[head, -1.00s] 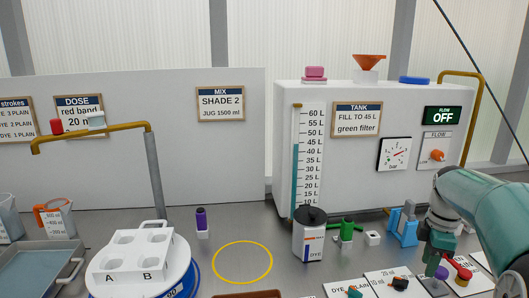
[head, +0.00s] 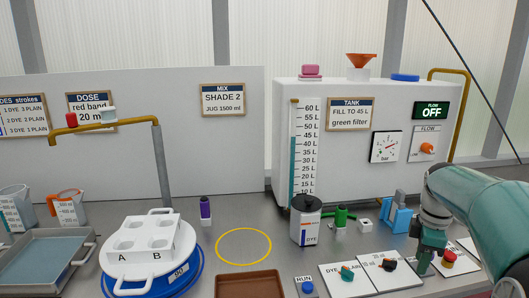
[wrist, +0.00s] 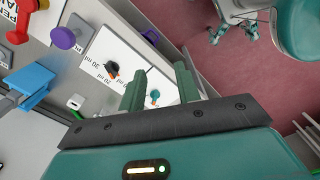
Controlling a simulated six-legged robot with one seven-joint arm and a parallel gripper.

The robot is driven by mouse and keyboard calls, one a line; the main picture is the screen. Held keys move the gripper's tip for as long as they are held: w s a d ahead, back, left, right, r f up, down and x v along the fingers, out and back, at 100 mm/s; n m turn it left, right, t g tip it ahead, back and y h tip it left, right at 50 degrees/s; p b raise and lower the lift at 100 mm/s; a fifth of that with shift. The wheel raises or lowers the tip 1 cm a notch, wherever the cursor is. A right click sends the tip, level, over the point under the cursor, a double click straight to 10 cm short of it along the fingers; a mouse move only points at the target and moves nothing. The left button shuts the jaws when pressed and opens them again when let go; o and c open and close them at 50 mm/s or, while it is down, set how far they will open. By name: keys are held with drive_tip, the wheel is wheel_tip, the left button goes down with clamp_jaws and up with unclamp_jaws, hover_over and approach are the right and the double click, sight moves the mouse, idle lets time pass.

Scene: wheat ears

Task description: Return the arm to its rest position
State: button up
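My arm (head: 487,210) reaches in from the right edge in the head view, bent with its forearm pointing down. My gripper (head: 423,271) hangs over the front right of the bench, near the dose cards. In the wrist view my gripper (wrist: 160,85) has its two green fingers apart with nothing between them.
A blue clamp-like device (head: 397,218) and a dye jug (head: 306,222) stand left of my arm. The white tank (head: 290,120) rises behind. A brown tray (head: 250,284) lies at the front. The yellow ring (head: 243,246) is empty. Reddish floor (wrist: 230,65) shows beyond the bench edge.

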drive_tip(key=s+a+r+m+t, duration=0.1)
drive_tip(key=s+a+r+m, duration=0.2)
drive_tip(key=a, duration=0.4)
drive_tip(key=s+a+r+m+t, duration=0.1)
drive_tip(key=s+a+m, duration=0.2)
drive_tip(key=s+a, duration=0.25)
drive_tip(key=s+a+f+m+t, duration=0.3)
drive_tip(key=s+a+m, duration=0.4)
drive_tip(key=s+a, duration=0.2)
drive_tip(key=shift+s+a+f, duration=0.15)
drive_tip(key=shift+s+a, duration=0.1)
drive_tip(key=shift+s, duration=1)
